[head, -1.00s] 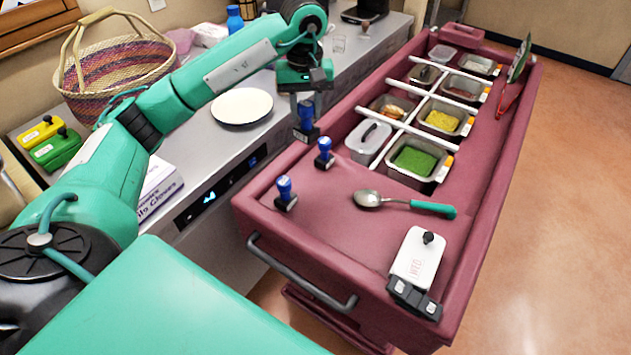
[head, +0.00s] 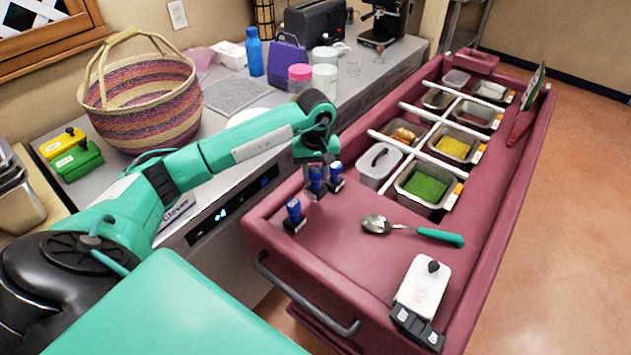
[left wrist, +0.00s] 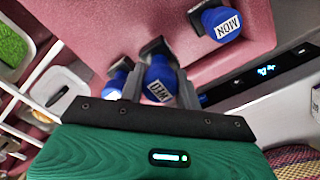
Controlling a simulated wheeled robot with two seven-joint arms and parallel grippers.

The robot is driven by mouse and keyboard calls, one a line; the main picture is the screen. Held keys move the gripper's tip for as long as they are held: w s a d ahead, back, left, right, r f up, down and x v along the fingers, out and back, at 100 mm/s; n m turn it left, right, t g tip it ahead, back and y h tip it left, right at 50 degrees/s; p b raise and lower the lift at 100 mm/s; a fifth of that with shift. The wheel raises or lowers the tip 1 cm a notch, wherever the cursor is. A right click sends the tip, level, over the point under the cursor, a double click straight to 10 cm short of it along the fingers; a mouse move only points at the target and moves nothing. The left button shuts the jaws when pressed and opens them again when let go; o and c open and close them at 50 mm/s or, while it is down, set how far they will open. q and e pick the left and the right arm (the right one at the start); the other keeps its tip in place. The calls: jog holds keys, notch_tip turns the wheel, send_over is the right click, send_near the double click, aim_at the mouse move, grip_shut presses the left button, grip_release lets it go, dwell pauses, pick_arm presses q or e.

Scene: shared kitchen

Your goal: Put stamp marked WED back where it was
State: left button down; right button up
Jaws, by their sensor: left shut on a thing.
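My left gripper (head: 317,166) is shut on a blue-handled stamp (head: 317,183) above the near left part of the red cart top. In the left wrist view this stamp (left wrist: 159,88) sits between the fingers, with WED upside down on its handle end. A stamp marked MON (left wrist: 222,23) stands on the cart to one side; it is the near left one (head: 294,213) in the head view. A third blue stamp (head: 336,176) stands just right of the held one, its label unreadable. I cannot tell whether the held stamp's base touches the cart. My right gripper is out of view.
A spoon with a green handle (head: 432,236) lies right of the stamps. Food pans, one with green filling (head: 426,186), lie beyond. The cart's raised left edge (head: 262,216) runs beside the stamps.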

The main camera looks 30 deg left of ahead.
aim_at(316, 185)
pick_arm(q)
notch_tip(316, 185, down, 4)
jog(key=shift+r+p, duration=0.1)
jog(key=shift+p, duration=0.5)
jog(key=shift+f, duration=0.35)
jog(key=shift+f, duration=0.1)
jog(key=shift+f+b, duration=0.15)
jog(key=shift+b, duration=0.15)
jog(key=c, duration=1)
grip_release()
